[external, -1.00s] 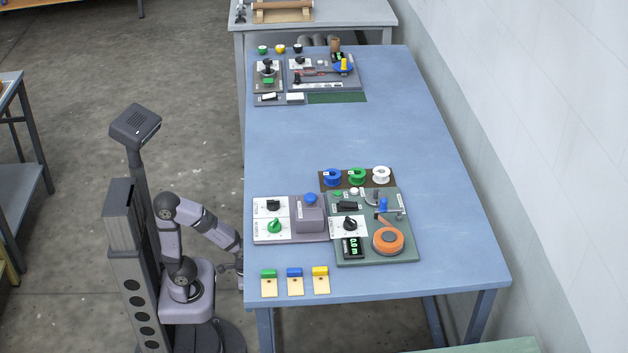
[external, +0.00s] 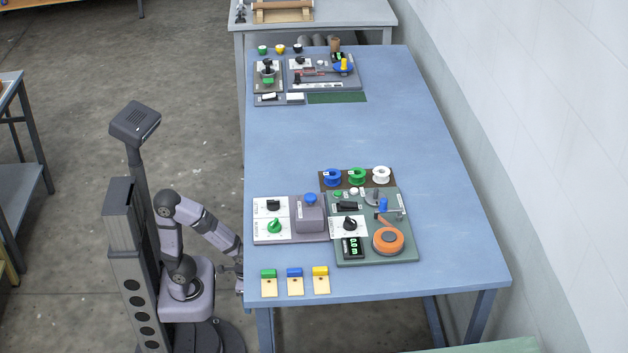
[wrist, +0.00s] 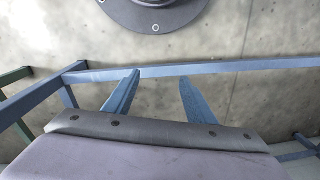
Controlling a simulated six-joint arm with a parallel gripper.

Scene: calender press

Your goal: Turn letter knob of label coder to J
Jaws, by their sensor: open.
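The label coder looks to be the grey panel (external: 290,237) at the near left of the blue table in the external view. On its white plates are a black knob (external: 273,205) and, below it, a green knob (external: 274,226). A grey box with a blue button stands to their right. The letters are too small to read, so I cannot tell which is the letter knob or its setting. My gripper (external: 239,272) is open and empty at the table's left edge, below and left of the panel and apart from it. The wrist view shows no knob.
A green panel (external: 408,252) with a black knob, a display and an orange disc adjoins on the right. Several spools sit behind it. Three coloured tags (external: 294,283) lie near the front edge. Another station (external: 350,83) stands at the far end. The table middle (external: 330,135) is clear.

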